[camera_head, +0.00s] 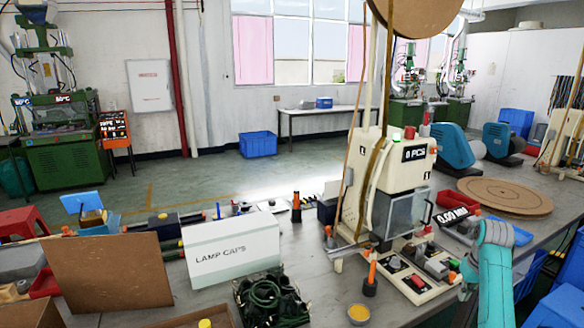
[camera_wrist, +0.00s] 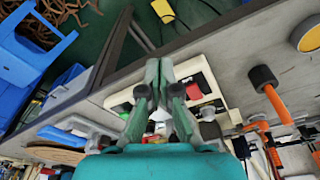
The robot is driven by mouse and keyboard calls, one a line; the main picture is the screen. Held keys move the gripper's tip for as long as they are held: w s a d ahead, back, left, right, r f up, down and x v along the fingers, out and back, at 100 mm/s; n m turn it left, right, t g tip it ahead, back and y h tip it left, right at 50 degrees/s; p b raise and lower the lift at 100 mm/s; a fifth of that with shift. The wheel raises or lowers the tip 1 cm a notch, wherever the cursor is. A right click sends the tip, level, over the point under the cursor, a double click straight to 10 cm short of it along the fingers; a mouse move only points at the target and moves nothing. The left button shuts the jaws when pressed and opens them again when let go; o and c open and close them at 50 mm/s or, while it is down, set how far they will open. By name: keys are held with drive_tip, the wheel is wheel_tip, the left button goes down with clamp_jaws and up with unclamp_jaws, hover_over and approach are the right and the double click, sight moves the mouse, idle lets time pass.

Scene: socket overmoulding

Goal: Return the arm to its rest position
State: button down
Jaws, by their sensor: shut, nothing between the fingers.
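My gripper (camera_wrist: 159,66) shows in the middle of the wrist view. Its two green-grey fingers come together at the tips, with nothing held between them. In the head view my teal arm stands at the right edge, beside the bench; the fingers cannot be made out clearly there. Beyond the fingers in the wrist view is a pale control panel (camera_wrist: 211,82) with red, green and black parts. The panel also shows at the foot of the machine in the head view (camera_head: 418,292). I cannot tell whether the fingertips are clear of the bench edge.
A cream machine (camera_head: 400,190) stands on the bench, left of my arm. A white LAMP CAPS box (camera_head: 232,252), cardboard (camera_head: 107,272), dark cables (camera_head: 268,300) and an orange-handled tool (camera_head: 371,280) lie farther left. A round brown board (camera_head: 505,195) lies behind my arm. Blue bins (camera_wrist: 28,50) stand below the bench edge.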

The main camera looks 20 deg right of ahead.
drive_tip(key=s+a+f+n+t+h, duration=0.2)
drive_tip(key=a+f+t, duration=0.1)
drive_tip(key=a+f, duration=1.95)
drive_tip(key=s+a+f+t, duration=0.2)
drive_tip(key=s+a+f, duration=0.2)
drive_tip(key=s+a, duration=0.4)
drive_tip(key=s+a+r+n+t, duration=0.2)
drive_tip(key=s+a+r+t, duration=0.2)
drive_tip(key=s+a, duration=0.95)
drive_tip(key=s+a+r+t+y, duration=0.1)
drive_tip(key=s+a+r+t, duration=0.1)
drive_tip(key=s+r, duration=0.5)
drive_tip(key=s+a+r+n+t+y, duration=0.1)
drive_tip(key=s+a+r, duration=0.3)
drive_tip(key=s+r, duration=0.4)
wheel_tip(320, 180, up, 5)
drive_tip(key=shift+s+r+t+y, duration=0.1)
drive_tip(key=shift+s+t+y, duration=0.25)
drive_tip(key=shift+t, duration=0.25)
drive_tip(key=shift+a, duration=0.1)
